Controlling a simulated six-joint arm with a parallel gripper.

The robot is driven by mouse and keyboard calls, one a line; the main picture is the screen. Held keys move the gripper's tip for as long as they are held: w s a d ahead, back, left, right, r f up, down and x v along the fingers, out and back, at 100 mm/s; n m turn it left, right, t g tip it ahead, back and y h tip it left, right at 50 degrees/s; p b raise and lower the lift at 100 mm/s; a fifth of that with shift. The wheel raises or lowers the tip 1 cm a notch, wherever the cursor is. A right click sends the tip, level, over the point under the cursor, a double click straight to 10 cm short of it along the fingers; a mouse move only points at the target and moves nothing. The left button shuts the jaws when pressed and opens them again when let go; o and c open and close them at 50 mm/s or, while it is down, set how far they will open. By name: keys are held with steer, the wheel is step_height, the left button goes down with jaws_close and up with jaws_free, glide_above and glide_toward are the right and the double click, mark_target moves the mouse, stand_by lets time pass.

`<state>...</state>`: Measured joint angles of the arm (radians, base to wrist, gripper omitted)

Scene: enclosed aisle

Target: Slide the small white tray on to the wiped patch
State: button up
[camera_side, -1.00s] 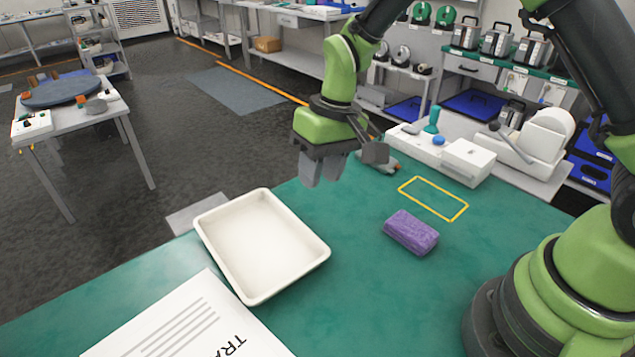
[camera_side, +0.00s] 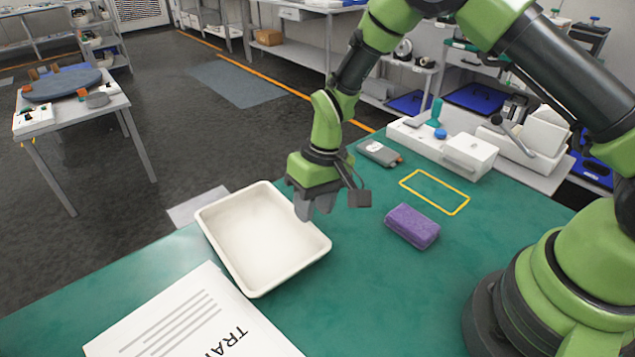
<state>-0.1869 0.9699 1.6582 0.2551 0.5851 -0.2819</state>
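The small white tray (camera_side: 262,286) is empty and lies on the green bench top, left of the middle of the view. My gripper (camera_side: 313,212) points down at the tray's right-hand rim, its fingertips overlapping that rim in the picture. I cannot tell whether they touch it or hover above it. The two fingers look close together, but their gap is not clear from this angle. A yellow outlined rectangle (camera_side: 449,209) is marked on the bench to the right, with bare green surface inside. No other distinct wiped patch shows.
A purple sponge (camera_side: 412,227) lies between the tray and the yellow outline. A printed sheet (camera_side: 190,325) is in front of the tray. A grey handheld item (camera_side: 378,152) and a white device (camera_side: 440,145) stand at the back. Bench between tray and sponge is clear.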

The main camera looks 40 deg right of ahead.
steer(key=shift+a+f, duration=0.25)
steer(key=shift+f, duration=0.9)
steer(key=shift+a+f, duration=0.2)
steer(key=shift+f, duration=0.9)
jaws_close()
